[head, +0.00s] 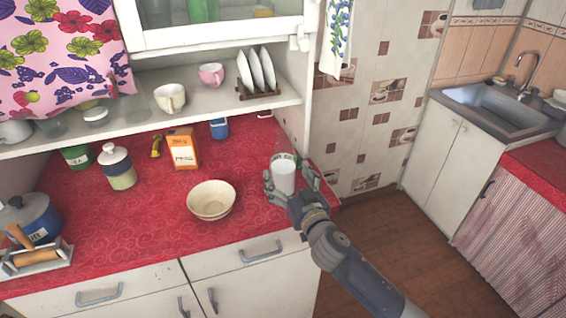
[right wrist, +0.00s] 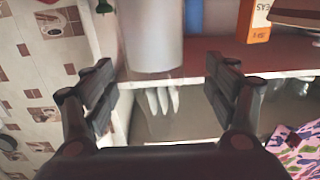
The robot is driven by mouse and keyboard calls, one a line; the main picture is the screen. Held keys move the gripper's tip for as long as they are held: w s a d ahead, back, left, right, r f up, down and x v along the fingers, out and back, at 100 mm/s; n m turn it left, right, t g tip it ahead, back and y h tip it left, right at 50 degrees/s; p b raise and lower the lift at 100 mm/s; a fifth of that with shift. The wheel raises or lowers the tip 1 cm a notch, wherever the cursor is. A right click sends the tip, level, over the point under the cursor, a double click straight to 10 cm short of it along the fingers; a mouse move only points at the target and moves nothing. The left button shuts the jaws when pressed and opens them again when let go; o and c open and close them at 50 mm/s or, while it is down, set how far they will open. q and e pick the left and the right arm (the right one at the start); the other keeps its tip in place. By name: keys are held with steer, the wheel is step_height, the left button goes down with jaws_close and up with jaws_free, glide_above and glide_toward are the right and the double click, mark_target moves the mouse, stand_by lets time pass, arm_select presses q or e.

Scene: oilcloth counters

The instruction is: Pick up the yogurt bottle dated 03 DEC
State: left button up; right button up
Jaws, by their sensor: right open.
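A clear bottle with white contents (head: 284,178) stands near the right end of the red counter (head: 150,228) in the head view. Its upper part is clear, with greenish marking, and no date can be read. My right gripper (head: 290,194) is open, its fingers on either side of the bottle's lower part. In the right wrist view the white bottle (right wrist: 153,38) shows upside down, just beyond the gap between the open fingers (right wrist: 158,88). I cannot tell whether a finger touches it. My left gripper is not in view.
A cream bowl (head: 211,200) stands left of the bottle. Behind are an orange box (head: 183,149), a blue container (head: 219,129) and a lidded jar (head: 117,168). A shelf (head: 208,101) with cups and a plate rack overhangs the back. The counter's right edge is close to the bottle.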

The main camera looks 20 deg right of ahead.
mark_target(283, 158)
steer(key=w, duration=0.1)
steer(key=w+p, duration=0.1)
steer(key=w, duration=0.2)
steer(key=shift+w+d+f, duration=0.15)
steer(key=shift+w+f, duration=0.05)
steer(key=shift+f, duration=0.05)
steer(key=shift+w, duration=0.35)
steer(key=c, duration=1.6)
steer(key=shift+c, duration=0.5)
steer(key=shift+r, duration=0.2)
steer(key=shift+r, duration=1.25)
steer(key=s+a+r+b, duration=0.1)
steer(key=s+a, duration=0.2)
steer(key=s, duration=0.4)
steer(key=s+a+r+b, duration=0.1)
steer(key=s+a+b, duration=0.1)
steer(key=s, duration=0.5)
steer(key=shift+s+a, duration=0.35)
steer(key=shift+a, duration=0.25)
